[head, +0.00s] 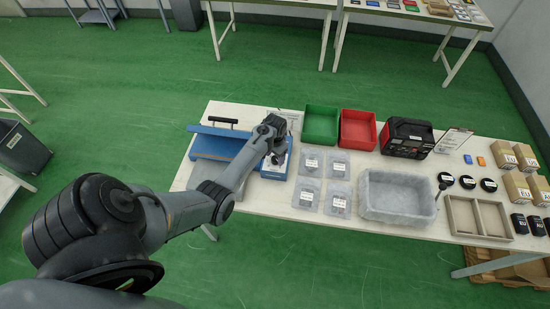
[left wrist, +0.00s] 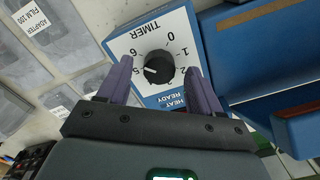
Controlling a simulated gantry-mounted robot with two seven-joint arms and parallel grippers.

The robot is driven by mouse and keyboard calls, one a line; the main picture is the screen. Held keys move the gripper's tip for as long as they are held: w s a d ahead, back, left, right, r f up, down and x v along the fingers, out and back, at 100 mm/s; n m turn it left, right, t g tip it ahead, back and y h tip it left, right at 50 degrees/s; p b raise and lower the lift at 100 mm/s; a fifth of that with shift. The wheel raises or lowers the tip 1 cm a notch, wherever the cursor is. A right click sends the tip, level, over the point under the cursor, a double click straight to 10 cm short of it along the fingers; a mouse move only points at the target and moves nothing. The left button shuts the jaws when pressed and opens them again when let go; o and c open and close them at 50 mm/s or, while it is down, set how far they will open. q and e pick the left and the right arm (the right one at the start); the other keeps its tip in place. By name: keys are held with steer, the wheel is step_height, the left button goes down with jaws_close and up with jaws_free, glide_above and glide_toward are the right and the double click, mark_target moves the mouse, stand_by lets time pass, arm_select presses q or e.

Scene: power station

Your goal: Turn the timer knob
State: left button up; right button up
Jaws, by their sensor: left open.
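The timer knob (left wrist: 157,68) is black and round, on a white dial marked TIMER with numbers around it, in the left wrist view. A white mark on the knob points toward the left side, near the 5. The dial is on a blue machine (head: 222,145), which stands at the left end of the table in the head view. My left gripper (left wrist: 155,82) is open, with its two purple fingers on either side of the knob in the picture. I cannot tell whether they touch it. In the head view my left gripper (head: 275,152) hides the knob. My right gripper is not in view.
The table (head: 285,207) also holds a green bin (head: 320,124), a red bin (head: 357,129), several labelled bags (head: 338,165) and a grey tub (head: 397,194). A HEAT READY label (left wrist: 173,101) is below the dial. A blue lid with a black handle is beside it.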

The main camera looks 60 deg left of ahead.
arm_select(q)
steer(key=shift+f, duration=0.55)
steer(key=shift+c, duration=0.4)
steer(key=c, duration=1)
